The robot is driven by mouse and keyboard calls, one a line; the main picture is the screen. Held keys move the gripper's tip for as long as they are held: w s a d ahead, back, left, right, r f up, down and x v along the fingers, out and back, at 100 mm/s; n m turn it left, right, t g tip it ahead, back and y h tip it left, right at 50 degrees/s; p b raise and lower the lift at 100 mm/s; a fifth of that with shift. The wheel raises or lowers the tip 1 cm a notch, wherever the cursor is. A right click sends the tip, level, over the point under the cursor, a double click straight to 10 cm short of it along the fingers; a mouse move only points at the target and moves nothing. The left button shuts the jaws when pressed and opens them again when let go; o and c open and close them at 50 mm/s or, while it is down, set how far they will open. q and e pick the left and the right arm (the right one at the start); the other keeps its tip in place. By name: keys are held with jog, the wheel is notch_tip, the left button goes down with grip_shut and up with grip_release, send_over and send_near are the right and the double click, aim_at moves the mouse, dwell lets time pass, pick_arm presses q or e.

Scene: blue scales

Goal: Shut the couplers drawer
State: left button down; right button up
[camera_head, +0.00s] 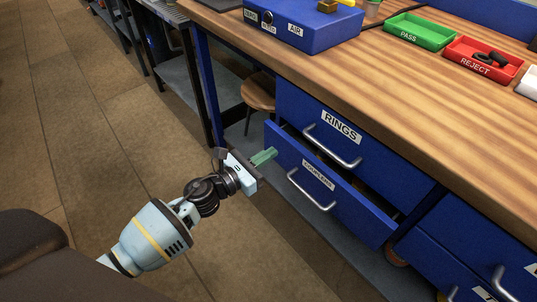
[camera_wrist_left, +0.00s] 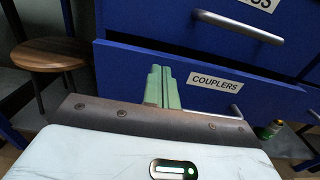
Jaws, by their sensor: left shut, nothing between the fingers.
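The couplers drawer (camera_head: 345,201) is a blue drawer front with a metal bar handle (camera_head: 309,191) and a COUPLERS label. It stands partly open below the rings drawer (camera_head: 375,157), with a dark gap showing above its front. It also shows in the left wrist view (camera_wrist_left: 125,65). My left gripper (camera_head: 271,155) has green fingers that are shut and empty. Its fingertips are at the left part of the couplers drawer's front, left of the handle; whether they touch it I cannot tell. In the left wrist view the fingers (camera_wrist_left: 161,72) point at that front, left of the label. My right gripper is not in view.
The wooden worktop (camera_head: 400,90) carries a blue AIR box (camera_head: 305,25), a green PASS tray (camera_head: 420,43) and a red REJECT tray (camera_head: 510,70). A round stool (camera_head: 259,90) stands under the bench, left of the drawers. The floor at left is clear.

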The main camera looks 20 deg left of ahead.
pick_arm(q)
jog(key=v, duration=0.9)
jog(key=shift+s+a+b, duration=0.2)
jog(key=shift+s+b, duration=0.05)
jog(key=shift+b, duration=0.05)
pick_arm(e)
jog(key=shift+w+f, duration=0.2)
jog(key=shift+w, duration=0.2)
